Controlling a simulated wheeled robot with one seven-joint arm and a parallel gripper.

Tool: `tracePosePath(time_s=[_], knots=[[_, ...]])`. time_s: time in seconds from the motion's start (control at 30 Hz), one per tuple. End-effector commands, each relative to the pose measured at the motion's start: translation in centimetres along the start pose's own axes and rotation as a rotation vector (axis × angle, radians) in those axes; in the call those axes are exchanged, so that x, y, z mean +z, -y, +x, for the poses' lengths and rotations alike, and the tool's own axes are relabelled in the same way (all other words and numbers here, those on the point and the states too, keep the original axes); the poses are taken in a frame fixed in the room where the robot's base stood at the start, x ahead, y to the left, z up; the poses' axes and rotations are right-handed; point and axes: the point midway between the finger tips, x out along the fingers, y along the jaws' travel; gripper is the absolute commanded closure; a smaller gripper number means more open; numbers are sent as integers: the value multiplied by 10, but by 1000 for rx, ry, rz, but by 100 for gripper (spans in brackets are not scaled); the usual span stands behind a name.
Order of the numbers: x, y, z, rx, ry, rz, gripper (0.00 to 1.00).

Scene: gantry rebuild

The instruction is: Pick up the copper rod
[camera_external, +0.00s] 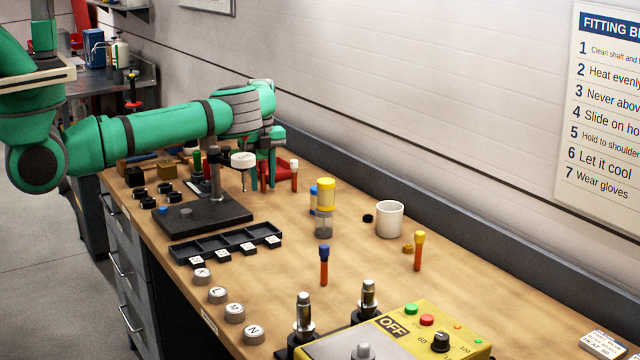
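Several slim orange-brown, copper-looking rods stand upright on the bench: a blue-capped rod (324,270) at the centre front, a yellow-capped rod (418,257) to the right, and a white-capped rod (294,180) farther back. Which one is the copper rod is not marked. My gripper (264,182) points down at the back of the bench, just left of the white-capped rod.
A black stand (205,213) with a white round head (243,159) is close in front of my gripper. A red object (282,167) lies behind it. A yellow-topped jar (325,205), white mug (390,219), black tray (225,246) and yellow control box (430,345) stand nearer.

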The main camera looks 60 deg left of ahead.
Motion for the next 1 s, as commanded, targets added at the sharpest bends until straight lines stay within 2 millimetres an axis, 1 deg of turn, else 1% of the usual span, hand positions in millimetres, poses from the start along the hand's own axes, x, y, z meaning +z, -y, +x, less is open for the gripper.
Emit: tracePosePath(time_s=[0.03, 0.07, 0.1, 0.37, 0.47, 0.57, 0.8, 0.9, 1.0], knots=[[0, 0, 0, 0, 0, 0, 83], [0, 0, 0, 0, 0, 0, 90], [0, 0, 0, 0, 0, 0, 99], [0, 0, -1, 0, 1, 0, 100], [0, 0, -4, -1, 1, 0, 100], [0, 1, -15, -2, 2, 0, 100], [0, 1, -60, -3, 2, 0, 100], [0, 1, -77, -3, 3, 0, 100], [0, 0, -89, -1, 1, 0, 100]])
